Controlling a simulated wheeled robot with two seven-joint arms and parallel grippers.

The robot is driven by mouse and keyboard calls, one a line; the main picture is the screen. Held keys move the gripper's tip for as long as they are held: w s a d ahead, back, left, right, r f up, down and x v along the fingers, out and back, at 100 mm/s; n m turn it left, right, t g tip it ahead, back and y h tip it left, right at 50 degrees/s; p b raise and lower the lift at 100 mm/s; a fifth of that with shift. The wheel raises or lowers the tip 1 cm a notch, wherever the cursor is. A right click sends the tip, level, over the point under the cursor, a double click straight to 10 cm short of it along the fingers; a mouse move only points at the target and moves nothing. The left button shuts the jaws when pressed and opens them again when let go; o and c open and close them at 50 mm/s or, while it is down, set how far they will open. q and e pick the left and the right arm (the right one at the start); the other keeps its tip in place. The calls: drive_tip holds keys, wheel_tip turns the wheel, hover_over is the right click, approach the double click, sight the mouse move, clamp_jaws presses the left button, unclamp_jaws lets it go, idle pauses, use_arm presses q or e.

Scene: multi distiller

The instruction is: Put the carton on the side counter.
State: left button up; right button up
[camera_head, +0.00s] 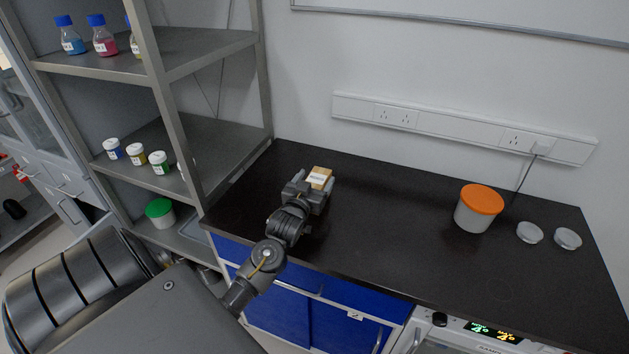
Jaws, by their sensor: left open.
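The carton (320,177) is a small tan box with a white label. It is on the black counter (400,220), near its left end. My left gripper (318,184) is open at the carton, with its fingers around the near part of the box. Whether the fingers touch it cannot be told. The gripper body hides the carton's near side and its underside. My right gripper is not in view.
A white tub with an orange lid (481,205) and two small clear dishes (548,235) stand at the counter's right. A metal shelf (190,60) with bottles and jars rises at the left. A socket strip (460,128) runs along the wall. The counter's middle is clear.

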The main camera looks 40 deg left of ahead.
use_arm(q)
drive_tip(key=shift+r, duration=0.4)
drive_tip(key=b+v, duration=0.1)
drive_tip(key=v, duration=1.1)
drive_tip(key=shift+b, duration=0.35)
drive_tip(key=shift+r, duration=0.15)
